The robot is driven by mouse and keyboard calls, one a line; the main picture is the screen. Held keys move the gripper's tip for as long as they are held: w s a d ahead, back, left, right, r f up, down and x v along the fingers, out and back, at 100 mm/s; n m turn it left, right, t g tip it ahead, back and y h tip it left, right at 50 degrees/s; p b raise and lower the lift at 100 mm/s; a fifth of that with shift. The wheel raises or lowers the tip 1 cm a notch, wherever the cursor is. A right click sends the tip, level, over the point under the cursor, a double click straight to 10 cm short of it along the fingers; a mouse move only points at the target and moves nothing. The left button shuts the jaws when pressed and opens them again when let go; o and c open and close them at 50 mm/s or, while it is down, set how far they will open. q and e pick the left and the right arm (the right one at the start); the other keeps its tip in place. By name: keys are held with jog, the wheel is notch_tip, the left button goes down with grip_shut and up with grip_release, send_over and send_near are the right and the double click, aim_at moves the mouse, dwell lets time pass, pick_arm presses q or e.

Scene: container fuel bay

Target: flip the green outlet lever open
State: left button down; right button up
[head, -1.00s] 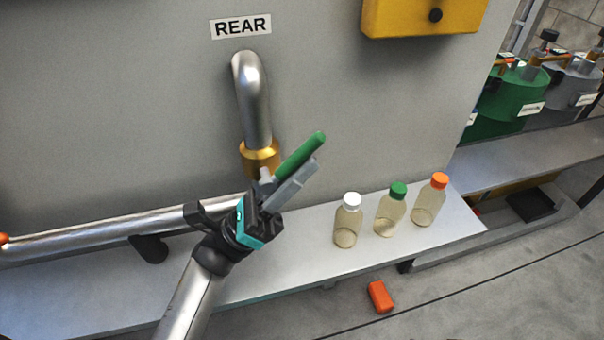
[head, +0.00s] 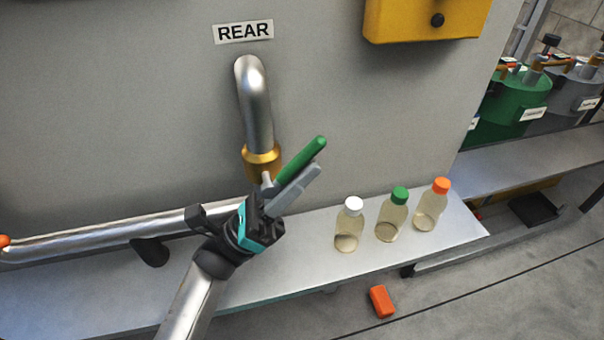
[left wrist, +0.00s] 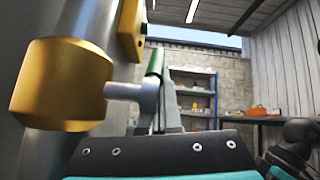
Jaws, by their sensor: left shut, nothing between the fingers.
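The green outlet lever (head: 302,158) sticks out up and to the right from the brass fitting (head: 262,160) at the lower end of a bent steel pipe under the REAR sign. In the left wrist view the brass fitting (left wrist: 62,84) is large at the left, with a grey stem and a bit of the green lever (left wrist: 155,62) beside it. My left gripper (head: 312,172) is shut and empty. Its fingers lie alongside the lever, just below and right of it in the head view; whether they touch it I cannot tell. My right gripper is not in view.
Three bottles with white (head: 349,225), green (head: 392,215) and orange (head: 431,205) caps stand on the grey shelf (head: 300,255). A yellow box (head: 415,25) is on the wall above. A long steel pipe (head: 110,233) runs left. An orange block (head: 381,301) lies on the floor.

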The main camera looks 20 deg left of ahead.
pick_arm(q)
jog(key=shift+a, duration=0.15)
dwell(0.4)
jog(key=s+a+f+p, duration=0.1)
jog(key=s+a+f, duration=0.2)
jog(key=s+a, duration=0.6)
jog(key=shift+s+a+f+p, duration=0.2)
jog(key=shift+s+a+p, duration=0.15)
jog(key=shift+a, duration=1.2)
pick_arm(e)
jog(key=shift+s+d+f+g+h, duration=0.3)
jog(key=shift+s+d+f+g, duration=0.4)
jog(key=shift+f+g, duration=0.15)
